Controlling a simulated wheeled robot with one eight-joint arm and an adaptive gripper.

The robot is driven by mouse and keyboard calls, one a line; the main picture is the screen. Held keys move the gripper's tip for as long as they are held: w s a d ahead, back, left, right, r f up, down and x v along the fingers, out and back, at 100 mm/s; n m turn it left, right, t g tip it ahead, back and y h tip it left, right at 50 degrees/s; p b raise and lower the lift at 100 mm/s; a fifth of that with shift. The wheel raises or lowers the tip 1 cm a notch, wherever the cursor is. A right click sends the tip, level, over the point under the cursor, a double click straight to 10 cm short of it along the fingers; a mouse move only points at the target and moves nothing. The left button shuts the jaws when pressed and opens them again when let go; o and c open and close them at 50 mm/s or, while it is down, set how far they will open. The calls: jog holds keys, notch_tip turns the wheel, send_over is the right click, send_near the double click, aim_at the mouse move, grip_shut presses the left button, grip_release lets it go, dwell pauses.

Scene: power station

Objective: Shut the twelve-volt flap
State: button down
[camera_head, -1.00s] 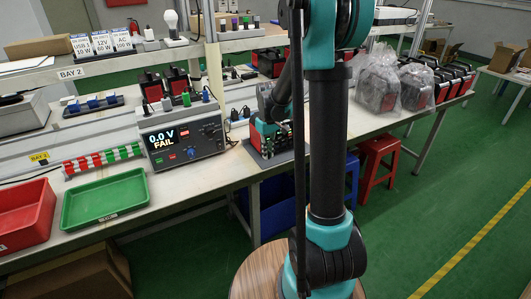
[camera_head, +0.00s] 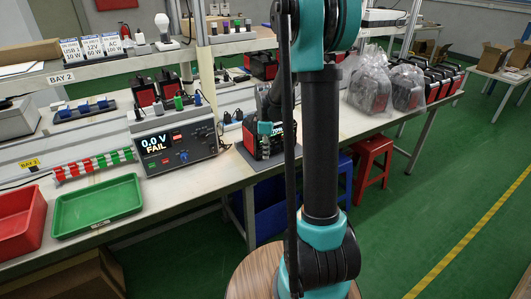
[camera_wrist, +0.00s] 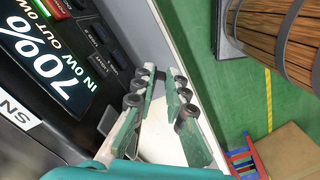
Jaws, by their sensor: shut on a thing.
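The black and red power station (camera_head: 277,143) stands on the bench, partly behind my arm. In the wrist view its dark front panel (camera_wrist: 72,62) fills the left side, tilted, with a lit percentage readout and IN and OUT at 0 W. Small black covers or buttons (camera_wrist: 107,62) line the panel's right part. I cannot tell which is the twelve-volt flap or how it stands.
A tester (camera_head: 176,147) reading 0.0 V FAIL stands left of the power station. A green tray (camera_head: 98,225) and a red bin (camera_head: 20,222) lie farther left. Bagged units (camera_head: 370,88) stand at right.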

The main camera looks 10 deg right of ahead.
jog(key=shift+n, duration=0.3)
jog(key=c, duration=1.6)
grip_release()
